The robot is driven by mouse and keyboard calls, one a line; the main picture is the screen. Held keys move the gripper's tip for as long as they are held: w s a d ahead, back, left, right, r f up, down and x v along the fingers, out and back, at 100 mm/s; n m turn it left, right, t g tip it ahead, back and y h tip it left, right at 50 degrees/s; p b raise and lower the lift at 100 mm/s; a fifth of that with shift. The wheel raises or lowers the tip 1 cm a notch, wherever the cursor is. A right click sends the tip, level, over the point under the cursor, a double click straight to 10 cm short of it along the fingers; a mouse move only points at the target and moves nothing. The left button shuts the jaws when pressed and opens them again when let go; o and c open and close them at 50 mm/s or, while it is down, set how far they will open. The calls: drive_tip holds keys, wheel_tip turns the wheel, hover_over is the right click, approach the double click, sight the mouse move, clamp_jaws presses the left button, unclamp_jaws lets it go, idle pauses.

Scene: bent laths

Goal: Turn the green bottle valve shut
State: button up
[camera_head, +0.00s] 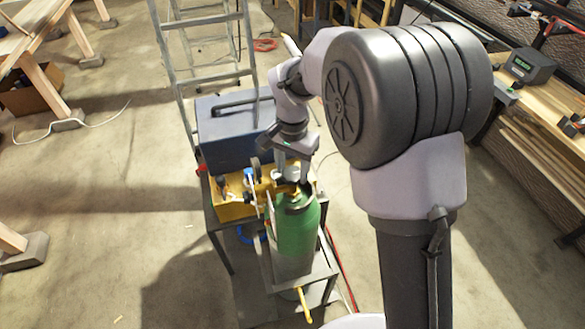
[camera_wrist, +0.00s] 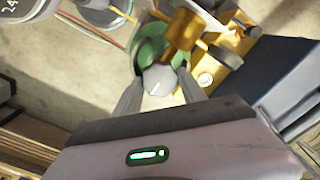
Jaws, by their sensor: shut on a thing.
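The green bottle (camera_head: 298,232) stands upright on a small grey cart, and its green shoulder shows in the wrist view (camera_wrist: 150,48). A brass valve body (camera_wrist: 183,30) sits on top of it. A pale grey valve knob (camera_wrist: 159,79) with a white mark lies between my fingers. My gripper (camera_wrist: 158,82) reaches down over the bottle top and is shut on this knob, one finger on each side. In the head view my gripper (camera_head: 297,184) is at the bottle's neck, and the knob is mostly hidden there.
A yellow tray (camera_head: 236,210) with small fittings is left of the bottle. A blue-grey case (camera_head: 232,126) stands behind it, with a stepladder (camera_head: 205,50) further back. A workbench (camera_head: 548,88) runs along the right. Open floor (camera_head: 110,220) lies left.

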sight(293, 173)
drive_tip(key=o, duration=1.4)
drive_tip(key=shift+c, duration=0.2)
wheel_tip(293, 173, up, 18)
drive_tip(key=p, duration=0.4)
drive_tip(key=shift+f, duration=0.25)
drive_tip(key=s+d+f+t+y+b, duration=0.1)
drive_tip(key=s+d+f+t+b, duration=0.2)
drive_tip(key=s+f+b, duration=0.5)
drive_tip(key=s+d+f+n+t+y+b, duration=0.1)
drive_tip(key=s+d+f+t+b, duration=0.1)
drive_tip(key=s+d+f+b, duration=0.4)
drive_tip(key=s+f+b, duration=0.2)
drive_tip(key=s+b, duration=0.3)
drive_tip(key=s, duration=0.4)
drive_tip(key=shift+s+d+f+n+t, duration=0.15)
drive_tip(key=shift+s+f+n+t, duration=0.15)
drive_tip(key=shift+f+t, duration=0.1)
